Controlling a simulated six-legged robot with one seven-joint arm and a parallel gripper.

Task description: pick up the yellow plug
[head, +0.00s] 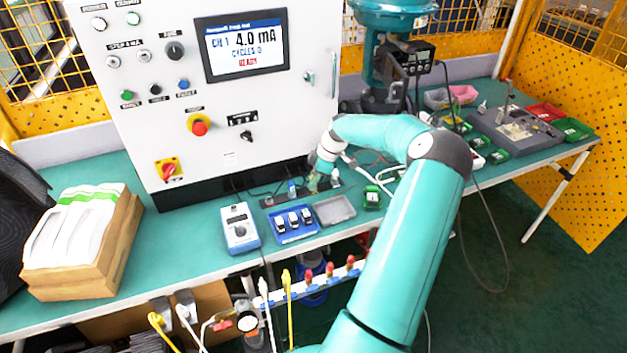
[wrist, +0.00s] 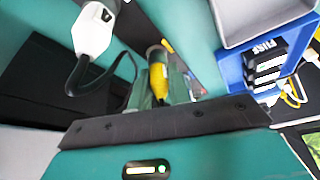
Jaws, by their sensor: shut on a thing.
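In the wrist view the yellow plug (wrist: 158,76) is a small yellow body with a dark collar at its far end. It sits between the two green fingers of my gripper (wrist: 160,88), which are shut on it. In the head view my gripper (head: 318,183) is low over the bench at the foot of the control cabinet. The plug is too small and too much covered to make out there. Whether it is clear of the surface below, I cannot tell.
A blue tray of black blocks (head: 293,226) and a grey tray (head: 335,209) stand at the bench's front edge. A blue handheld meter (head: 239,228) is left of them. In the wrist view a white connector with a black cable (wrist: 93,30) lies close left.

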